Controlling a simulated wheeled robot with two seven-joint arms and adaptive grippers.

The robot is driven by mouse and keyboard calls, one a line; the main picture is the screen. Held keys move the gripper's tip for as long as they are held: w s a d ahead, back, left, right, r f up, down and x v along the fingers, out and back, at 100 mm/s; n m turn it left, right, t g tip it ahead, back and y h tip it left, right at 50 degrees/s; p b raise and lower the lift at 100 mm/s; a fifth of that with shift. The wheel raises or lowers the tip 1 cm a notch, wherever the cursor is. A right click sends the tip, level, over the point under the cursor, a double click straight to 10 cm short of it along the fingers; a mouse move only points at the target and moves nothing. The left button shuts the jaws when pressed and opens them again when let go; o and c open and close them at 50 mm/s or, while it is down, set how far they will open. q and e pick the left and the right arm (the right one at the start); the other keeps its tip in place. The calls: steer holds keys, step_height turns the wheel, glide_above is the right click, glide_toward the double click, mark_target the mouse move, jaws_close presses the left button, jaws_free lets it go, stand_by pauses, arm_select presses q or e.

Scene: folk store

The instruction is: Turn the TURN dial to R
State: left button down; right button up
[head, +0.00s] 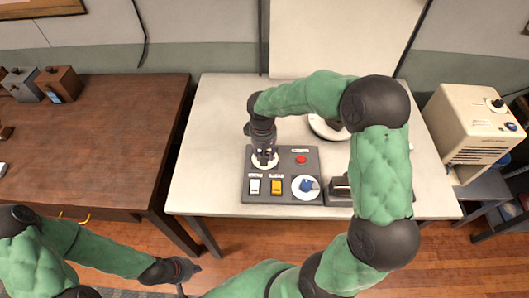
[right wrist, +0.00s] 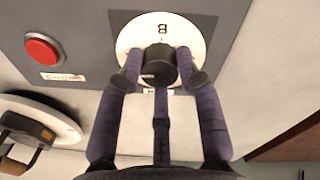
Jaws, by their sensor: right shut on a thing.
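A grey control panel (head: 285,198) lies on the white table. At its upper left is a round white dial plate (right wrist: 190,38) with a black knob (right wrist: 158,66). My right gripper (head: 264,153) reaches down over this dial. In the right wrist view, its fingers (right wrist: 159,80) are closed around the knob. One upside-down letter, like a B, shows on the plate. A small light mark shows on the knob's lower left. The label beside the plate is mostly hidden by a finger, so its word cannot be read. My left gripper (head: 181,271) is low at the bottom, away from the panel.
The panel also has a red button (head: 301,159), a white switch (head: 254,186), a yellow switch (head: 277,187) and a blue-knobbed dial (head: 306,186). A round white device (head: 325,127) stands behind, partly hidden. A beige machine (head: 470,125) stands at right. The table's left part is clear.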

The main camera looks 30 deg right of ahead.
steer(key=shift+s+f, duration=0.15)
steer(key=shift+s, duration=0.1)
steer(key=o, duration=1.1)
steer(key=shift+o, duration=0.2)
steer(key=shift+w+r, duration=0.15)
steer(key=shift+r, duration=0.4)
step_height(320, 180, up, 11)
steer(key=shift+a, duration=0.3)
